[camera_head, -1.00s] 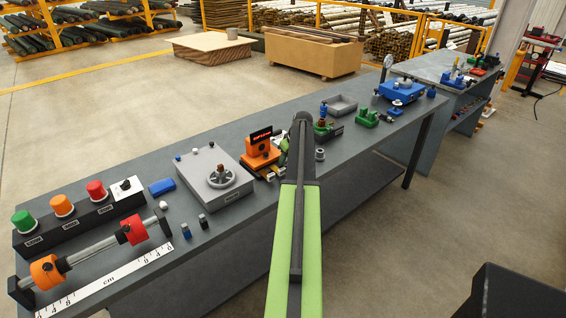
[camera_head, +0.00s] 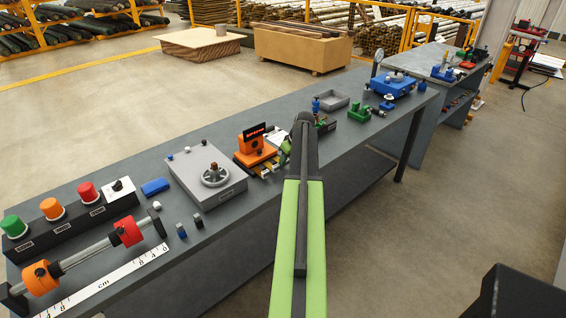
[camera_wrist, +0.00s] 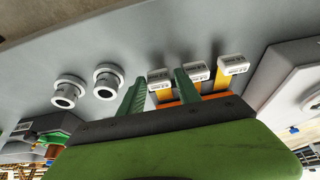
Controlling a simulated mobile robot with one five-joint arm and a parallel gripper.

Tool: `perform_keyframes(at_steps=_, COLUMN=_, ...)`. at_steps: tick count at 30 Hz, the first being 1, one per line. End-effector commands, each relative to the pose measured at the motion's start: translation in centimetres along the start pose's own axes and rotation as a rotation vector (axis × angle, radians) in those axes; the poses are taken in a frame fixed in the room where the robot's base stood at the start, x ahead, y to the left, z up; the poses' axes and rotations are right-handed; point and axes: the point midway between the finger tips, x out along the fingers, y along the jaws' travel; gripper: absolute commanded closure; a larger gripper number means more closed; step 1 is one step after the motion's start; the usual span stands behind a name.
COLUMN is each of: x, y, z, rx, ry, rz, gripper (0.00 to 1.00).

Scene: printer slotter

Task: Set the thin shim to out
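Three white-tipped shims on yellow strips stick out from an orange block in the wrist view: a left shim (camera_wrist: 160,74), a middle shim (camera_wrist: 196,72) and a right shim (camera_wrist: 233,66). Their printed labels are too small to read, so I cannot tell which is the thin one. The orange shim device (camera_head: 254,143) stands on the bench in the head view, just left of my arm's end. My gripper (camera_wrist: 160,77) has its two green fingers apart. The left shim's tip appears between them, with no clear contact.
Two grey round sockets (camera_wrist: 108,80) stand left of the fingers in the wrist view. A grey box with a handwheel (camera_head: 209,178) is left of the orange device. A green fixture (camera_head: 359,112) and a grey tray (camera_head: 328,101) lie beyond my arm's end.

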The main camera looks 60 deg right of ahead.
Motion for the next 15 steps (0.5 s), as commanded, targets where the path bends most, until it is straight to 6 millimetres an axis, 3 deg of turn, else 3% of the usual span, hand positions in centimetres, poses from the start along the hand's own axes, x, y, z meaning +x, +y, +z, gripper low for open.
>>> perform_keyframes(at_steps=8, x=-0.7, y=0.0, z=-0.2, rx=0.000, ry=0.002, rz=0.001, gripper=0.60)
perform_keyframes(at_steps=15, x=-4.8, y=0.0, z=-0.5, rx=0.000, ry=0.003, rz=0.001, gripper=0.60)
